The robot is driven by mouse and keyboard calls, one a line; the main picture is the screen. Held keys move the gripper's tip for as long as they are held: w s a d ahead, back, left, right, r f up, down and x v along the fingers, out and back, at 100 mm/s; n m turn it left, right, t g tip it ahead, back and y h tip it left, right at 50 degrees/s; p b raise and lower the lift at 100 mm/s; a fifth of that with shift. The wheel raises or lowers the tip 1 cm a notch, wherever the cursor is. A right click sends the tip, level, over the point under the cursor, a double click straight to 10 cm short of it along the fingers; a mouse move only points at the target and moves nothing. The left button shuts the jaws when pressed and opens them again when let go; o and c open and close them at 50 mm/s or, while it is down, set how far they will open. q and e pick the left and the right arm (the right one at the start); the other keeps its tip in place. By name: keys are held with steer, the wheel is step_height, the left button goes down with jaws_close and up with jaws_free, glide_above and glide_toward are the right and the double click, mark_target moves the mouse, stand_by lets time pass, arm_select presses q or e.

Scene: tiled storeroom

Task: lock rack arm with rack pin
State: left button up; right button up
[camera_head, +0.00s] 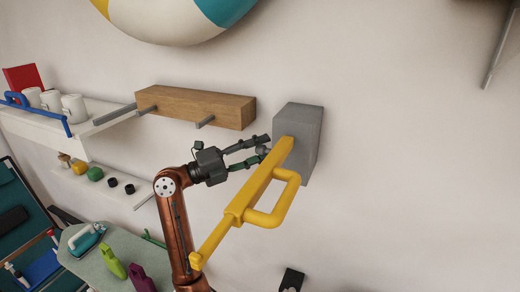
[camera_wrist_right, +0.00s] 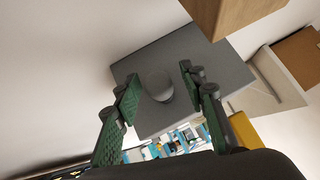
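The yellow rack arm (camera_head: 240,207), with a loop handle, slants up to the grey wall block (camera_head: 308,122) in the head view. A small yellow part of it shows at the right in the wrist view (camera_wrist_right: 243,130). My right gripper (camera_head: 264,146) is close to the left side of the block. In the wrist view its green-padded fingers (camera_wrist_right: 160,78) are apart, on either side of a round grey knob (camera_wrist_right: 158,86) in front of the grey block face (camera_wrist_right: 180,50). The knob may be the rack pin's end; I cannot tell how deep it sits. My left gripper is out of view.
A wooden wall beam (camera_head: 195,105) with metal pegs is left of the block. A white shelf (camera_head: 100,117) holds mugs (camera_head: 73,107); a lower shelf (camera_head: 120,190) holds small items. An ironing board (camera_head: 95,270) stands below.

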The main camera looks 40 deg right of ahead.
steer(key=shift+w+f, duration=0.1)
steer(key=shift+w, duration=0.1)
steer(key=c, duration=0.3)
steer(key=shift+s, duration=0.15)
steer(key=c, duration=0.3)
jaws_close()
steer(key=shift+d, duration=0.1)
